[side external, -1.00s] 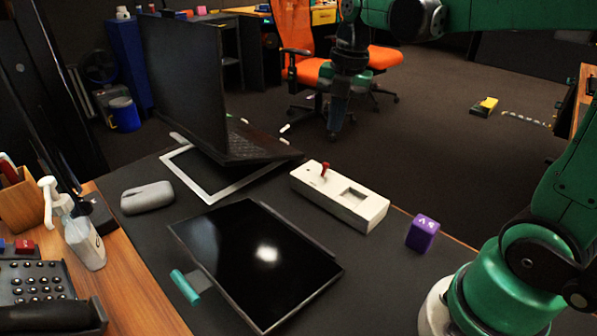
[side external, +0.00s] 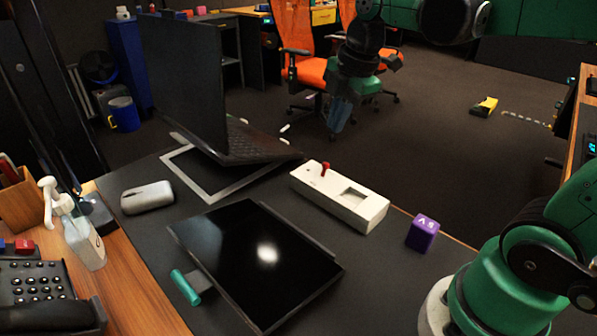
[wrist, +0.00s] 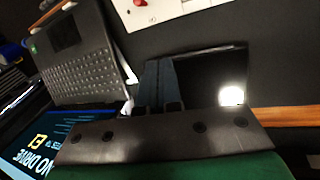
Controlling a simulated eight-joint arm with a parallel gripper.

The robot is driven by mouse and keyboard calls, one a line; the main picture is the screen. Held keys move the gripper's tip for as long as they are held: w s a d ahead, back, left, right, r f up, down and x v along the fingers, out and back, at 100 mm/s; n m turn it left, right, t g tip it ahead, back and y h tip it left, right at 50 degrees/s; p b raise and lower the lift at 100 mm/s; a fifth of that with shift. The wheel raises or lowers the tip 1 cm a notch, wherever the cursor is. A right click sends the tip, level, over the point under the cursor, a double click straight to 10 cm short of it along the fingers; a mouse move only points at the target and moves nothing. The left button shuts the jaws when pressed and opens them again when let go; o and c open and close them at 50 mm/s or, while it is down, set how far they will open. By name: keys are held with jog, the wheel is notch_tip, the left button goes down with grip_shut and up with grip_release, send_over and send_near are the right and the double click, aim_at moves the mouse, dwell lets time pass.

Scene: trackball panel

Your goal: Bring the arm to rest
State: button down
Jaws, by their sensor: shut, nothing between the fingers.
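My gripper (side external: 338,122) hangs in the air in the side external view, fingers pointing down, behind the far edge of the desk and in front of the orange chair. Its fingers are shut with nothing between them. In the wrist view the two dark fingers (wrist: 162,85) lie close together. The white panel box (side external: 341,197) with a red stick (side external: 325,168) and a square recess stands on the dark desk mat, apart from my gripper. Part of the white box also shows at the top of the wrist view (wrist: 160,12).
An open laptop (side external: 190,85) stands on a grey-framed pad. A black tablet (side external: 255,262), a grey case (side external: 147,198), a purple cube (side external: 422,233) and a pump bottle (side external: 80,235) are on the desk. The space around my gripper is free above the floor.

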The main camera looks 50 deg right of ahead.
jog(key=s+a+f+m+t, duration=0.3)
jog(key=a+f+m+t, duration=0.1)
jog(key=m, duration=1.2)
jog(key=shift+s+a+f, duration=0.35)
jog(key=shift+a, duration=0.2)
